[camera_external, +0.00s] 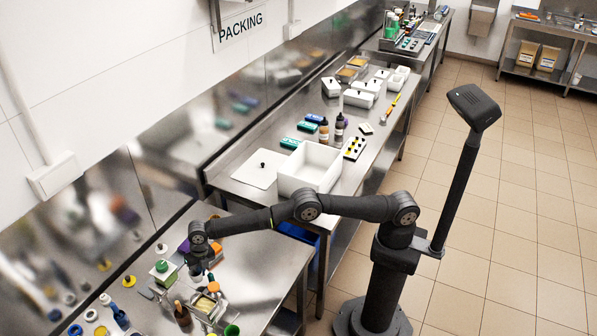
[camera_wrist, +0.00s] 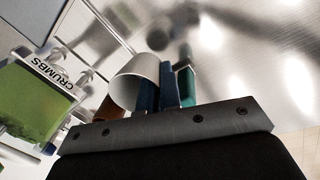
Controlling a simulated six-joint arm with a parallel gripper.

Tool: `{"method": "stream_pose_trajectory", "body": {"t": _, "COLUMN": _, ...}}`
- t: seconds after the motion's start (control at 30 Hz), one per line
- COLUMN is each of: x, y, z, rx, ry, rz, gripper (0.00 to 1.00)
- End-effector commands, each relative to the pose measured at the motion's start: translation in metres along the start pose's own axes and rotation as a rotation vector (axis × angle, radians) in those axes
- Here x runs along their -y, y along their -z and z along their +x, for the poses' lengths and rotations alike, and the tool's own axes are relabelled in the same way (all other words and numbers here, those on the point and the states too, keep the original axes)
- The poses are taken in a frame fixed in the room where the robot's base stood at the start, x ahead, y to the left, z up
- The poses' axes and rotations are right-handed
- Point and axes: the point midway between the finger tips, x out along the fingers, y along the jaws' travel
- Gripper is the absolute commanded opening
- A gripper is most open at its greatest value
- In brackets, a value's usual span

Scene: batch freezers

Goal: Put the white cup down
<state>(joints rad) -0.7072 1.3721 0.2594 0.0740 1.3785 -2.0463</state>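The white cup (camera_wrist: 133,82) shows tilted in the wrist view, its open mouth turned to the lower left. My gripper (camera_wrist: 160,93) has two blue fingers close together at the cup's right side. The cup's wall appears to be pinched between them, with one finger on the mouth side. In the external view my gripper (camera_external: 200,272) hangs low over the near steel table (camera_external: 262,250). The cup is not clear there among the small items below the gripper.
A clear container of green stuff labelled CRUMBS (camera_wrist: 35,100) stands left of the cup. Bottles, including a brown one (camera_external: 183,317), and jars crowd the near table. Its right part is bare. A white open bin (camera_external: 310,168) stands on the farther table.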

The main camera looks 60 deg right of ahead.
Motion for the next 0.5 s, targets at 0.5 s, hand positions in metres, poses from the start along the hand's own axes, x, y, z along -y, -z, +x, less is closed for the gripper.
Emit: {"method": "stream_pose_trajectory", "body": {"t": 0.5, "x": 0.006, "y": 0.000, "z": 0.036, "rx": -0.001, "ry": 0.001, "rz": 0.000, "gripper": 0.00}}
